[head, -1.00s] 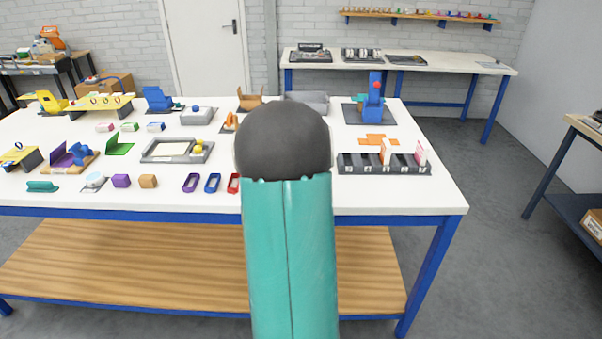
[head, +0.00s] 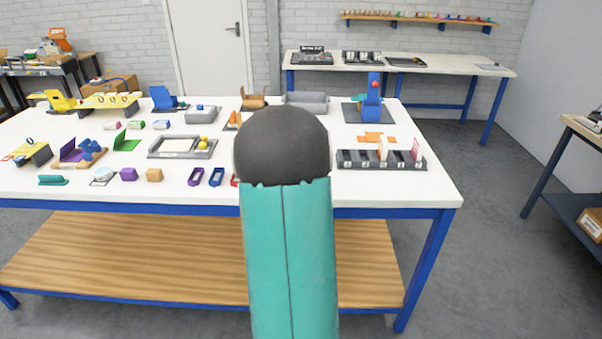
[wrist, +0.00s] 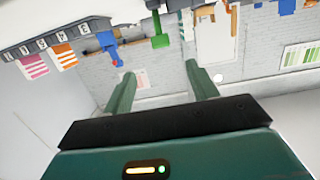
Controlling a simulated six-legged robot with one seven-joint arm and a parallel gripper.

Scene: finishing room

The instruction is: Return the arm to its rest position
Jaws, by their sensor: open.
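My gripper (wrist: 160,72) shows in the wrist view with its two teal fingers apart and nothing between them. Clear space and the grey brick wall show past the fingertips. In the head view my folded teal arm, with its dark round joint, stands upright in front of the workbench and covers part of it; the gripper itself does not show there. The wrist picture is upside down, with the bench things along its top edge, apart from the fingers.
A white-topped workbench (head: 400,193) with many small items lies ahead. A dark numbered rack (head: 356,160) holding upright cards is right of my arm; it also shows in the wrist view (wrist: 14,49). A blue device (head: 371,100) stands behind it.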

